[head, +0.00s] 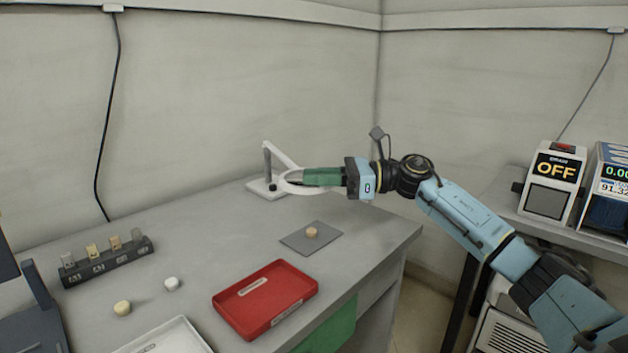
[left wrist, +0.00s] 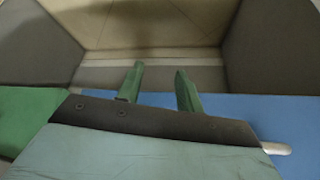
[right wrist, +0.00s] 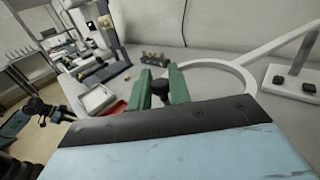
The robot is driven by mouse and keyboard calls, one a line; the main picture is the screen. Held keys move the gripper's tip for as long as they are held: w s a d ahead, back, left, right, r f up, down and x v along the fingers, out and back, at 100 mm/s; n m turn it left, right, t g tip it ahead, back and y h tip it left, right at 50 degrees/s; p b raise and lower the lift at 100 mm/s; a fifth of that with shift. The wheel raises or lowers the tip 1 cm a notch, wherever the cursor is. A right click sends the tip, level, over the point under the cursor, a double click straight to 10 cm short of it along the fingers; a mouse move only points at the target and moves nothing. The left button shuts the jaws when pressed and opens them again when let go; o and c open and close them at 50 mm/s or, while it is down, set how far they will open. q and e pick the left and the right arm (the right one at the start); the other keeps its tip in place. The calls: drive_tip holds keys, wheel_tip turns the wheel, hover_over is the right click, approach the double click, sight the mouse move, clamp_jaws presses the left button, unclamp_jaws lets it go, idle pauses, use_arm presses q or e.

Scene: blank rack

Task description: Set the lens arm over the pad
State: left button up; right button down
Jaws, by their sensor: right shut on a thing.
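The lens arm is a white ring (head: 290,188) on a white bar, hinged to a stand (head: 262,187) at the back of the grey table. The ring also shows in the right wrist view (right wrist: 244,75). My right gripper (head: 306,177) is at the ring, its green fingers closed around a dark knob (right wrist: 160,88) on the ring's edge. The grey pad (head: 296,243) lies in front of the ring, with a small round beige piece (head: 311,232) on it. The ring is not over the pad. My left gripper (left wrist: 157,88) is open and empty; it is outside the head view.
A red tray (head: 262,318) and a white tray (head: 180,340) lie at the front. A dark rack (head: 105,262) with several small samples stands at left, near two small round pieces (head: 122,308). Devices, one reading OFF (head: 548,190), stand on the right bench.

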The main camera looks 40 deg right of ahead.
use_arm(q)
drive_tip(key=shift+w, duration=0.15)
use_arm(e)
drive_tip(key=c, duration=1.4)
unclamp_jaws()
drive_tip(key=shift+o, duration=0.2)
